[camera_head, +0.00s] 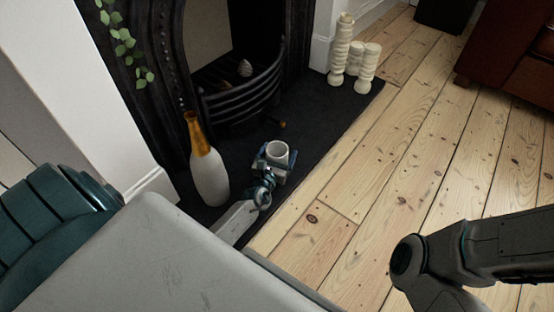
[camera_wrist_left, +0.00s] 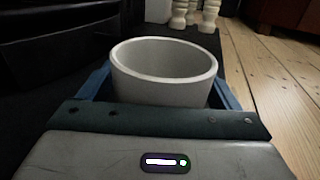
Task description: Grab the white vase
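The white vase (camera_head: 277,149) is a short, round, open-topped pot over the dark hearth. It also shows large in the left wrist view (camera_wrist_left: 163,75), with its mouth up. My left gripper (camera_head: 272,163) is at the vase, with its blue fingers on either side of it. No clear gap shows between fingers and vase, but I cannot tell whether they press on it. The vase's lower part is hidden by the gripper. My right arm shows at the lower right, and its gripper is out of view.
A tall white bottle with a gold neck (camera_head: 208,165) stands on the hearth (camera_head: 310,110) left of my left gripper. Cream candlesticks (camera_head: 341,50) stand at the hearth's far end. A black fireplace grate (camera_head: 245,100) is behind. The floorboards (camera_head: 420,130) on the right are clear.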

